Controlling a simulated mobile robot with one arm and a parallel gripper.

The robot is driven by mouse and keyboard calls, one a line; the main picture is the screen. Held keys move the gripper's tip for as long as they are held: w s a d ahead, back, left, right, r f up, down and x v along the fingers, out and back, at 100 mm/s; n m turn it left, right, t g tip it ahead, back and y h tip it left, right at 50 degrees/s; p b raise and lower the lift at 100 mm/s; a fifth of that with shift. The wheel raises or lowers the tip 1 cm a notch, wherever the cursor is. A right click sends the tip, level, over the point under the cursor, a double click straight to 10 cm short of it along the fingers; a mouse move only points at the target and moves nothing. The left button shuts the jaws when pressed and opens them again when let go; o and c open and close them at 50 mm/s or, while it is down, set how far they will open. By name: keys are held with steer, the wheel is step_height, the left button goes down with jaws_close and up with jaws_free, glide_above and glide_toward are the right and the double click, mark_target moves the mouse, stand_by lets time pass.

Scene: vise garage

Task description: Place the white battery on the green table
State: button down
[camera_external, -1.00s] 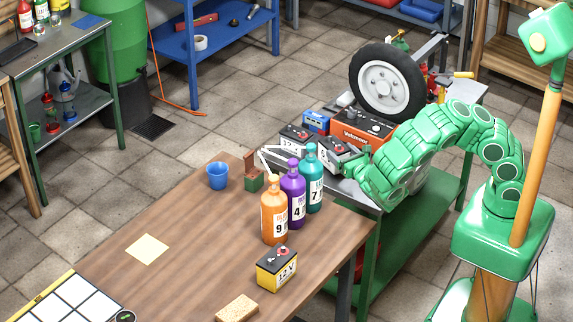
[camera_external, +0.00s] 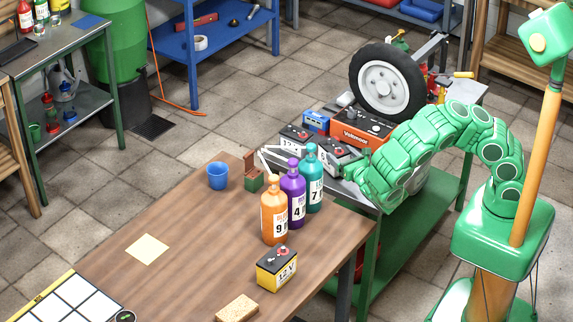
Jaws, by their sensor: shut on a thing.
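The white battery (camera_external: 335,151), a dark-topped block with a white label, is at the front left of the green table (camera_external: 330,209), which has a grey top and green frame. My gripper (camera_external: 352,169) is at this battery's right side, shut on it, with the fingertips partly hidden by the hand. I cannot tell whether the battery touches the tabletop. A second dark-topped battery with a white label (camera_external: 294,139) stands to its left.
An orange box (camera_external: 361,128), a small blue box (camera_external: 316,122) and a wheel (camera_external: 386,80) crowd the green table. Orange, purple and teal bottles (camera_external: 292,196) and a yellow battery (camera_external: 277,268) stand on the wooden table (camera_external: 195,243), whose middle is clear.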

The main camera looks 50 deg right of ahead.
steer(key=shift+f, duration=0.25)
jaws_free()
steer(key=shift+v, duration=3.85)
